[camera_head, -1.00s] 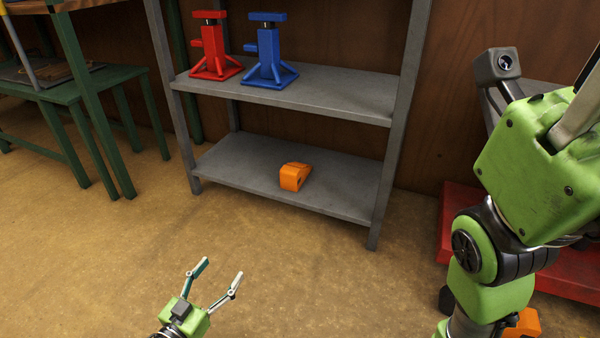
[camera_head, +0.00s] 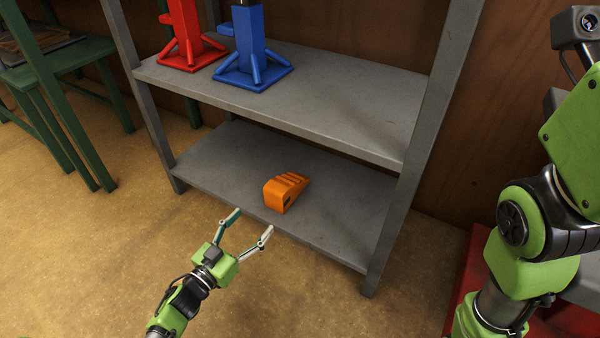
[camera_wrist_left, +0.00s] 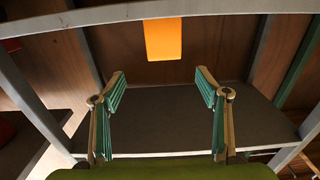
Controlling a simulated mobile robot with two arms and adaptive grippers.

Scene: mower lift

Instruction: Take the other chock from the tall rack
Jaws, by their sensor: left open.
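The orange chock (camera_head: 285,191) lies on the lower shelf of the tall grey rack (camera_head: 335,190), near the front edge, its ridged slope facing up. My left gripper (camera_head: 252,222) is open and empty, just in front of that shelf edge and short of the chock. In the left wrist view the chock (camera_wrist_left: 162,38) shows at the top middle, beyond and between the open fingers (camera_wrist_left: 160,78), apart from them. My right arm shows at the right of the head view, but its gripper is out of frame.
A red jack stand (camera_head: 186,45) and a blue jack stand (camera_head: 252,60) stand on the shelf above. The upper shelf and the rack's front posts (camera_head: 428,130) border the opening. A green bench (camera_head: 60,75) is at left. Bare floor (camera_head: 120,240) lies in front.

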